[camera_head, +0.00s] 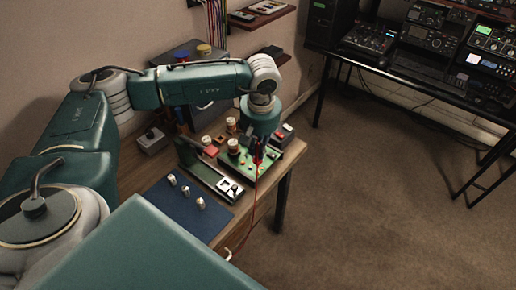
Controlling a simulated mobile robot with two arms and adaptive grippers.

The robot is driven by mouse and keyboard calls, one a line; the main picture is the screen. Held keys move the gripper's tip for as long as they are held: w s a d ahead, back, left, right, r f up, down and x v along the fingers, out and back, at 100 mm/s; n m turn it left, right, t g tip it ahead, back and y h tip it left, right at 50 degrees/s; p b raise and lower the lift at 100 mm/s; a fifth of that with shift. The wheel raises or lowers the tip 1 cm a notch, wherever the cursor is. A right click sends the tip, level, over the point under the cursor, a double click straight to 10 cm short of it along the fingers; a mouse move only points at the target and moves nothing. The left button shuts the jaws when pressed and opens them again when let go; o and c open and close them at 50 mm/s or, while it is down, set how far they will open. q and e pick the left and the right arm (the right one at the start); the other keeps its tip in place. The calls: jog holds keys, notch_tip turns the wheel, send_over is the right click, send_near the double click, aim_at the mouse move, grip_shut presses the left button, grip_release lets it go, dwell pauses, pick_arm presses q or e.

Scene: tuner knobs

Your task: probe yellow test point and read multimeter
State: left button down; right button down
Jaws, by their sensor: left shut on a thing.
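My left gripper (258,148) reaches down over the right part of the workbench. It is shut on what looks like a red probe (257,158), and a red lead (250,205) hangs from there past the table's front edge. A green circuit board (235,160) with copper-coloured coils lies under and beside the gripper. I cannot make out the yellow test point or where the probe tip touches. A long dark green unit with a pale panel (229,188) lies in front of the board. I cannot tell which device is the multimeter, and no reading is legible. My right gripper is not in view.
A blue mat (178,206) with three silver knobs (186,191) lies at the front of the workbench. A small grey box (152,141) stands at the left. Wall shelves (262,17) are behind. A dark table with radio gear (432,40) stands across open floor.

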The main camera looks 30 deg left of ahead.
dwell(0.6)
pick_arm(q)
jog(key=shift+r, duration=0.7)
jog(key=shift+r+p, duration=1.15)
jog(key=shift+r, duration=0.6)
